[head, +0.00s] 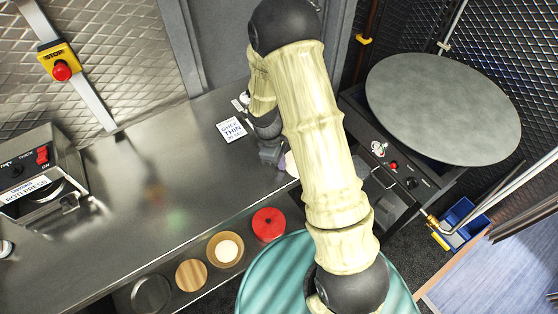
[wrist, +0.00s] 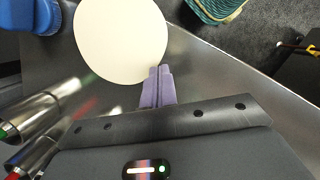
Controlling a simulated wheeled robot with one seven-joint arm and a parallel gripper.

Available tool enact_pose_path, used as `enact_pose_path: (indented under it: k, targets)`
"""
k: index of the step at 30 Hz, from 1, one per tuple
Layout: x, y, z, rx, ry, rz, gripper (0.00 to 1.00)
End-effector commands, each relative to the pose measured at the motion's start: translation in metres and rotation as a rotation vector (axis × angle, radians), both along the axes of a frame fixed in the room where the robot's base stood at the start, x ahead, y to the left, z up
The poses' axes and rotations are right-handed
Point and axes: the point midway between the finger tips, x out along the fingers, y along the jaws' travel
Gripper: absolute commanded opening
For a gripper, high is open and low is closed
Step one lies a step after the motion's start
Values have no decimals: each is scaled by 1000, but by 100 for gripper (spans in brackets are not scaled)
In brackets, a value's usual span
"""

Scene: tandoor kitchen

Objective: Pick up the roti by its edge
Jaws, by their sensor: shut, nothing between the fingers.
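The roti (wrist: 120,38) is a flat, pale cream disc lying on the steel counter in the wrist view. In the head view only a pale sliver of it (head: 291,163) shows beside my arm; the rest is hidden. My gripper (wrist: 160,70) has its two purple fingers closed together with nothing between them. The fingertips overlap the roti's lower right edge in the wrist view; I cannot tell whether they touch it. In the head view my gripper (head: 272,156) is at the counter's right end, partly hidden by my arm.
The steel counter (head: 130,180) is mostly clear. A white sign (head: 231,130) lies near the gripper. A red round container (head: 268,224) and several round pots line the front edge. The roti press (head: 38,178) is at left, a large grey disc (head: 443,108) at right. A blue object (wrist: 38,15) stands beside the roti.

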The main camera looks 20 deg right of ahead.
Motion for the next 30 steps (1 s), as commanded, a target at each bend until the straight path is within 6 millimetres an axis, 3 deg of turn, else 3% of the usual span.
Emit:
enact_pose_path:
  k: [3, 14, 24, 30]
  targets:
    - [-3, -8, 0, 0, 0, 0, 0]
    - [-2, -8, 0, 0, 0, -1, 0]
    - [13, 22, 1, 1, -1, -2, 0]
    - [18, 27, 28, 1, -5, -9, 0]
